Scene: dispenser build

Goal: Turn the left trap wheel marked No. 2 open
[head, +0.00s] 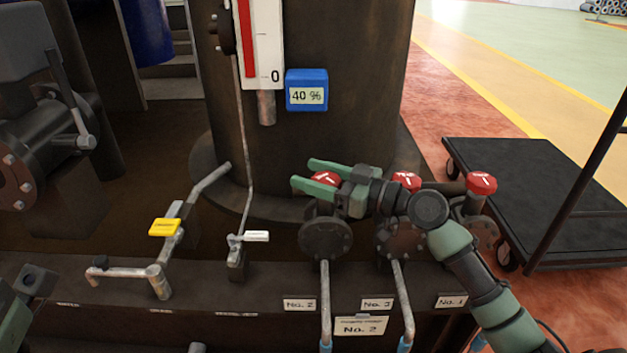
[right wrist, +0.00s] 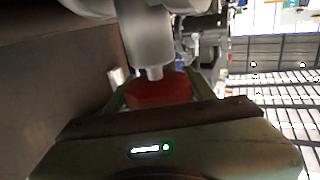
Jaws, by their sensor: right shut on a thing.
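The left trap wheel is a small red knob (head: 325,180) with a white mark, on top of a dark flanged valve (head: 326,240) above a plate reading No. 2 (head: 299,305). My right gripper (head: 304,174) reaches in from the right with its green fingers on either side of this wheel, shut on it. In the right wrist view, the red wheel (right wrist: 160,92) lies between the fingers, its edges partly hidden by them. Part of my left arm shows at the lower left edge; its fingers are out of view.
Two similar red wheels, a middle one (head: 406,181) and a right one (head: 481,183), stand close beside my right wrist. A yellow-tagged lever (head: 164,227) and a white-tagged tap (head: 256,236) are to the left. A black cart (head: 540,185) stands at right.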

